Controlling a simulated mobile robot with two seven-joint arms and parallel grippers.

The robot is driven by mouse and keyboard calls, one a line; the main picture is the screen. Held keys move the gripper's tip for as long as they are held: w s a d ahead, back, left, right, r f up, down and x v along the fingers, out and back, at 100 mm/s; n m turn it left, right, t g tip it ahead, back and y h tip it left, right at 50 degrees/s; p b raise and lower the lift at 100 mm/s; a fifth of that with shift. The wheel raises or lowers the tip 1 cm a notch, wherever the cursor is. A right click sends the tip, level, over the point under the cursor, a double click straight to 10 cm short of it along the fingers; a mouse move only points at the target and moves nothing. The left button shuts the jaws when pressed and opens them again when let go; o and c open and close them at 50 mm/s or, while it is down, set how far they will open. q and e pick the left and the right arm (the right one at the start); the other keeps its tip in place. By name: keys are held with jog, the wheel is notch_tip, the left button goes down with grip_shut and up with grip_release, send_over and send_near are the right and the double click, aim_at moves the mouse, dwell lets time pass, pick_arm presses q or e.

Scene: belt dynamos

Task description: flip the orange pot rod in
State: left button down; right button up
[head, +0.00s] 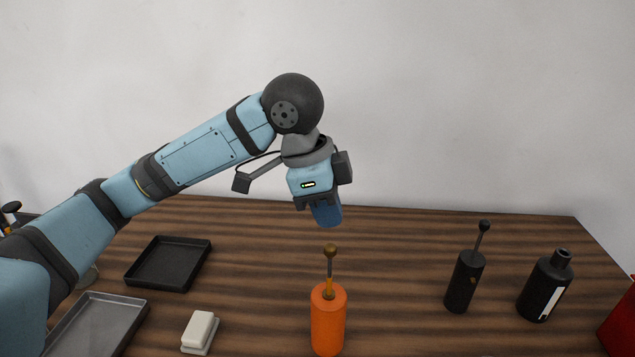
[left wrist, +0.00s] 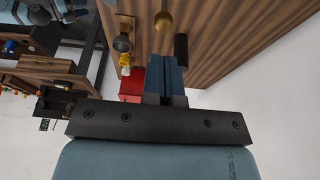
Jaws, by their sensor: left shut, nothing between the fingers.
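The orange pot (head: 328,325) stands upright at the front middle of the wooden table. Its thin rod (head: 330,272) sticks up from the top, nearly upright, with a round brown knob (head: 330,250) at the end. My left gripper (head: 327,222) points down above the knob, apart from it in the picture, with its blue fingers together and nothing between them. In the left wrist view its shut fingers (left wrist: 165,78) show, with a brass-coloured ball (left wrist: 163,22) beyond them that looks like the knob. My right gripper is not in view.
A black pot (head: 463,285) with a right-leaning rod and a black bottle (head: 545,290) stand at the right. A red object (head: 620,325) is at the right edge. A black tray (head: 168,264), a grey tray (head: 97,325) and a white block (head: 200,332) lie at the left.

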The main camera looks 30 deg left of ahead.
aim_at(332, 245)
pick_arm(q)
jog(key=shift+f, duration=1.95)
notch_tip(332, 245, down, 7)
jog(key=shift+f+p, duration=0.15)
jog(key=shift+p, duration=0.3)
jog(key=shift+s+f, duration=0.1)
jog(key=shift+s, duration=0.05)
